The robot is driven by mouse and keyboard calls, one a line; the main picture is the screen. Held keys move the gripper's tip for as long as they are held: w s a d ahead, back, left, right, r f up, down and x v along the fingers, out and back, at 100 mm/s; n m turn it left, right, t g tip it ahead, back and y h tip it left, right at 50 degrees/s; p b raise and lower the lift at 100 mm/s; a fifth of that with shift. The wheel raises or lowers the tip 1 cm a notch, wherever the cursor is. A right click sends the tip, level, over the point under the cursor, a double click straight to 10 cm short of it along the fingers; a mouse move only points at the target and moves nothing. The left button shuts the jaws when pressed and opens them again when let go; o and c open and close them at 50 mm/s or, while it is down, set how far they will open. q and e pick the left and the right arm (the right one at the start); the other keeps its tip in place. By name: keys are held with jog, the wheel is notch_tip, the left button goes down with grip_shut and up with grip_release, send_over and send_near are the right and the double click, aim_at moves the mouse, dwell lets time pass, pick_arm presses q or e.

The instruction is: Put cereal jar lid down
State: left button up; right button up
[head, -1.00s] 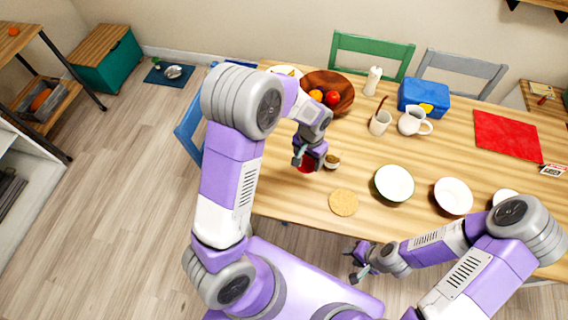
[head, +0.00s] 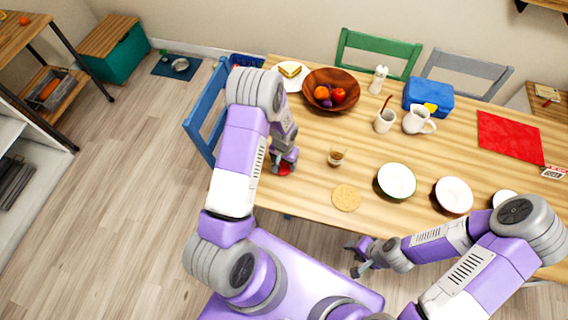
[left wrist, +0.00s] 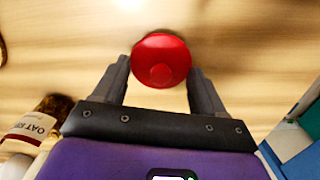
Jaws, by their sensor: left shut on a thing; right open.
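The red round lid (head: 284,169) is between the fingers of my left gripper (head: 287,164), over the table's left part near its edge. In the left wrist view the lid (left wrist: 160,60) shows its knob, with a finger on each side; the left gripper (left wrist: 160,75) is shut on it. Whether the lid touches the table I cannot tell. The small jar with brown contents (head: 336,159) stands upright to the right of the gripper. Its label, partly reading "OAT", shows in the left wrist view (left wrist: 30,125). My right gripper (head: 357,259) is open and empty by the table's front edge.
A round cork mat (head: 346,198) lies in front of the jar. Bowls (head: 396,182) stand to the right. A fruit bowl (head: 348,82) and sandwich plate (head: 287,84) are behind. A blue chair (head: 203,125) stands at the left edge. Bare table lies behind the jar.

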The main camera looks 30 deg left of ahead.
pick_arm(q)
jog(key=shift+f, duration=0.65)
jog(key=shift+f, duration=0.1)
jog(key=o, duration=1)
